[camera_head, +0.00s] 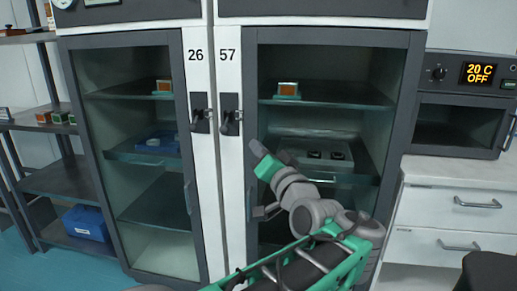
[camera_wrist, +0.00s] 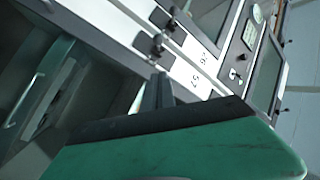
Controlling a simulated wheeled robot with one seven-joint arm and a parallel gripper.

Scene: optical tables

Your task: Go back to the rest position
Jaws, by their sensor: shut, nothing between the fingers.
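My gripper (camera_head: 257,149) is at the end of my raised grey and green arm, in front of the right cabinet's door. In the wrist view its dark fingers (camera_wrist: 159,92) are together, with nothing between them. The green gripper body fills the lower part of that view. The fingers appear near the door handles there, but I cannot tell the exact gap.
Glass-fronted cabinets 26 (camera_head: 125,81) and 57 (camera_head: 318,59) stand ahead, with handles (camera_head: 201,119) and (camera_head: 231,121) between them. Both doors look closed. An oven (camera_head: 455,125) and white drawers (camera_head: 455,216) are at right. A shelf rack (camera_head: 65,180) with a blue box (camera_head: 86,222) is at left.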

